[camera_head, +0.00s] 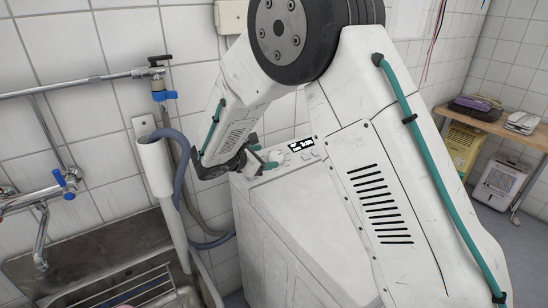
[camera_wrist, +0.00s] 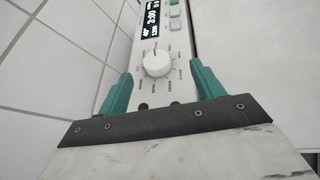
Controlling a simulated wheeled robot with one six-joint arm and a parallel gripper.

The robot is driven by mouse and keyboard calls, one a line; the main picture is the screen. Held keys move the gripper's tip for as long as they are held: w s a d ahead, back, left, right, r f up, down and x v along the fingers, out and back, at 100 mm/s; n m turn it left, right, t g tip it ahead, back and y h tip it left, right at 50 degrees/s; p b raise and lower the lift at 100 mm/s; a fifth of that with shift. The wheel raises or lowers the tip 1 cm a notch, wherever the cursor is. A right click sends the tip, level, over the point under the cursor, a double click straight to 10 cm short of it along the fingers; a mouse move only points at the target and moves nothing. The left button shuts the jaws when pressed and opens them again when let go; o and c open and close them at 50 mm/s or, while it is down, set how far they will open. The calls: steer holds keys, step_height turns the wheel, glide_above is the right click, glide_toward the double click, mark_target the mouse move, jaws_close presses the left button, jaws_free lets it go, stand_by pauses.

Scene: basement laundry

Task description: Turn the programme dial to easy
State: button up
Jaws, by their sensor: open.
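The programme dial (camera_wrist: 157,63) is a round white knob on the washing machine's control panel in the wrist view, ringed by small printed labels that are too small to read with certainty. My gripper (camera_wrist: 158,82) is open, with one teal finger on each side of the dial and slightly short of it; neither finger visibly touches it. A lit display (camera_wrist: 152,20) sits beyond the dial. In the head view, my gripper (camera_head: 259,160) is at the panel end of the white washing machine (camera_head: 262,215), and the dial is hard to make out there.
A metal sink (camera_head: 110,262) with a rack stands at the left, beside a grey hose (camera_head: 183,165) and a white standpipe (camera_head: 156,170). A tiled wall is close behind the panel. A wooden table (camera_head: 500,127) stands at the far right.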

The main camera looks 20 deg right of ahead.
mark_target(276, 156)
steer(key=shift+w+a+f+n+t, duration=0.3)
steer(key=shift+w+f, duration=0.05)
steer(key=shift+f, duration=0.1)
steer(key=shift+w+d+f, duration=0.15)
steer(key=shift+w+f, duration=0.05)
steer(key=shift+w, duration=0.05)
steer(key=x, duration=0.7)
steer(key=c, duration=1)
